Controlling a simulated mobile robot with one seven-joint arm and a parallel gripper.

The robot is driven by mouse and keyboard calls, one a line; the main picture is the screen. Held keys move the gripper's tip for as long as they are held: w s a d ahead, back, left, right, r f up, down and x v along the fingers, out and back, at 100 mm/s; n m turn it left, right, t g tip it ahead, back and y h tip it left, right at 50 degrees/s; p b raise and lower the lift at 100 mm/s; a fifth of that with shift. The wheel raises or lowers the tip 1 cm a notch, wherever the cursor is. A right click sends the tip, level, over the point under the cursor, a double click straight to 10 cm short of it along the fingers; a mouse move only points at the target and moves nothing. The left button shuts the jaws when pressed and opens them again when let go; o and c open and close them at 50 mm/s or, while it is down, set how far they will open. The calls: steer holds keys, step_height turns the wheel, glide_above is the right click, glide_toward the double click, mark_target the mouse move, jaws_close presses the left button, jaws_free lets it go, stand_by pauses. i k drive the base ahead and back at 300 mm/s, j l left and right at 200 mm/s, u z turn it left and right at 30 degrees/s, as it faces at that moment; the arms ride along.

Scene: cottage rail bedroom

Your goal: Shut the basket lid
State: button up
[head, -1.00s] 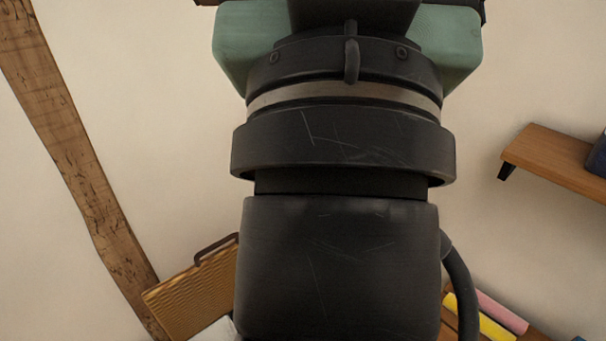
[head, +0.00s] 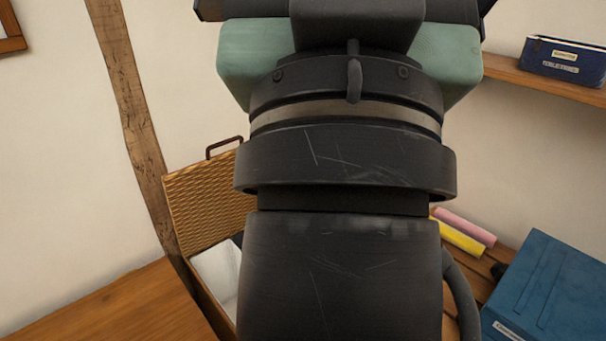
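The basket's woven tan lid (head: 210,200) stands raised, left of my arm, with a dark brown handle (head: 224,147) on its top edge. Below it, part of the open basket (head: 207,300) shows, with something white (head: 220,275) inside. My arm hides the right part of the lid and basket. My gripper (head: 356,22) is at the top centre, seen from behind, above and to the right of the lid and apart from it in the picture. Its fingertips do not show, so I cannot tell whether it is open or holds anything.
A wooden surface (head: 100,305) lies at lower left. A blue box (head: 550,290) and yellow (head: 458,237) and pink (head: 466,227) rolls are at lower right. A wall shelf (head: 510,72) holds a dark blue box (head: 563,60). A timber post (head: 130,95) stands behind the basket.

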mark_target(205, 207)
steer(key=i+j+u, duration=0.3)
steer(key=i+j, duration=0.4)
steer(key=i, duration=0.2)
